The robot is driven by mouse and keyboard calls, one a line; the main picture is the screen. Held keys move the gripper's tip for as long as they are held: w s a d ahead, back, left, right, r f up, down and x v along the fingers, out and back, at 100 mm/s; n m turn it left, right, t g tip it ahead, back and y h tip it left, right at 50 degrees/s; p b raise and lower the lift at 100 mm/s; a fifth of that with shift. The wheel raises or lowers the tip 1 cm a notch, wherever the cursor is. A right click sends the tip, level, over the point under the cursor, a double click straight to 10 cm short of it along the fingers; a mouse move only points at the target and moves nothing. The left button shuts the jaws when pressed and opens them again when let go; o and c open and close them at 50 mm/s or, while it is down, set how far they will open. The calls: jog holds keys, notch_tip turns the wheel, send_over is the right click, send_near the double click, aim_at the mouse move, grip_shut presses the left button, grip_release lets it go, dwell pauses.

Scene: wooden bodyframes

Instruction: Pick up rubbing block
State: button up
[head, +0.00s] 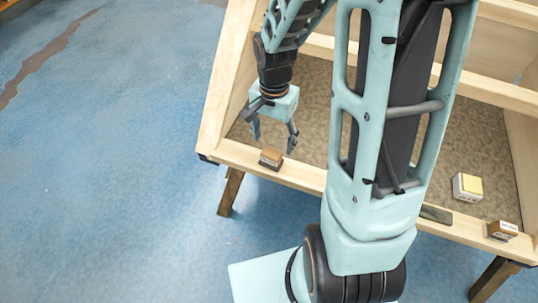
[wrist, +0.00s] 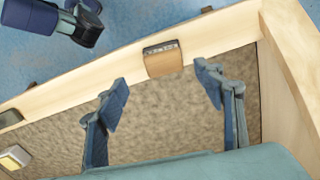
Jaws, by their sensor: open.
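A small brown block (head: 270,158) with a dark, lettered side sits on the front rail of the wooden frame, near its left corner. It fits a rubbing block, but I cannot read its lettering. In the wrist view this block (wrist: 163,60) lies on the rail, beyond and between my fingertips. My gripper (head: 273,140) is open and empty, fingers pointing down, close to the block in the head view. Both fingers of my gripper (wrist: 161,82) show spread apart in the wrist view, touching nothing that I can see.
A similar brown block (head: 502,231) sits at the front rail's right end. A yellow-and-white block (head: 467,187) is on the speckled panel (head: 488,150). A flat dark piece (head: 436,214) lies on the front rail (head: 460,228). Raised wooden side rails (wrist: 292,75) bound the panel. Blue floor lies outside.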

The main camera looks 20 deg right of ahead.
aim_at(271, 152)
jog(key=f, duration=0.3)
jog(key=f+b, duration=0.1)
jog(key=f, duration=0.3)
jog(key=shift+w+a+f, duration=0.1)
jog(key=shift+w+a, duration=0.1)
jog(key=shift+c, duration=0.3)
jog(key=c, duration=1.2)
